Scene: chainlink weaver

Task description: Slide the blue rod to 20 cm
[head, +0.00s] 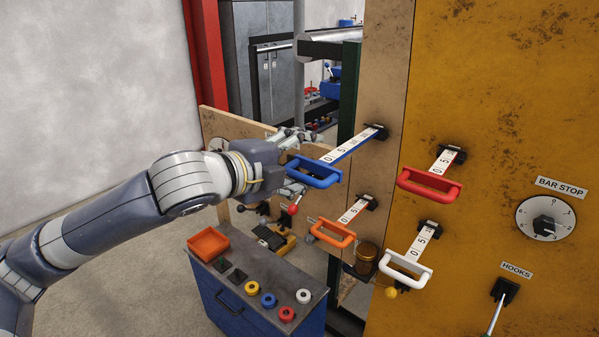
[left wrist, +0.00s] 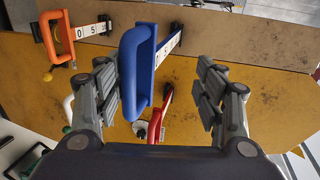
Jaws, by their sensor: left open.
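The blue rod (head: 352,146) sticks out of the tan panel, with a white number scale on top and a blue loop handle (head: 313,171) at its outer end. The scale starts at 0 by the handle; the figures at the panel end are too small to read surely. My left gripper (head: 306,160) is open at the handle. In the left wrist view the blue handle (left wrist: 131,72) stands between the spread fingers of my left gripper (left wrist: 157,85), closer to the left finger, with a wide gap to the right one. My right gripper is out of view.
An orange handle (head: 332,233) sits below the blue one, with a white handle (head: 405,269) and a red handle (head: 429,185) to the right. A bar stop dial (head: 544,220) is on the yellow panel. A blue cabinet (head: 245,309) with small rings stands below.

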